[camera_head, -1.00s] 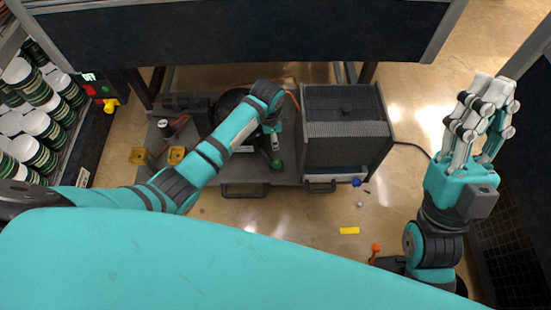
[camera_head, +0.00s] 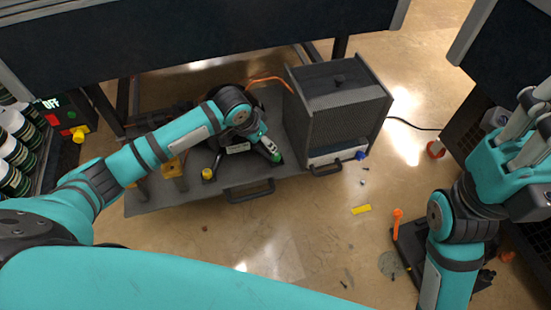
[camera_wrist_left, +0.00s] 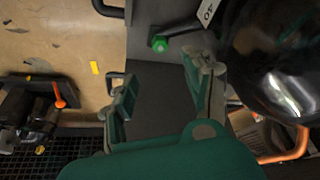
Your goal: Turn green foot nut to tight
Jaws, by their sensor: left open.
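The green foot nut (camera_head: 277,157) is at the front edge of the grey platform, just beyond my left gripper (camera_head: 268,149). In the left wrist view, the green nut (camera_wrist_left: 159,43) sits at the end of a dark foot arm. My left gripper (camera_wrist_left: 162,72) is open there, one finger on each side below the nut, with nothing between them. The black round pump body (camera_wrist_left: 275,60) is right of the nut.
A grey mesh box (camera_head: 337,110) stands on the platform (camera_head: 220,198), right of the nut. A yellow knob (camera_head: 208,174) and a black handle (camera_head: 249,191) are at the platform's front. A dark overhead panel (camera_head: 200,50) spans the back. Open floor lies in front.

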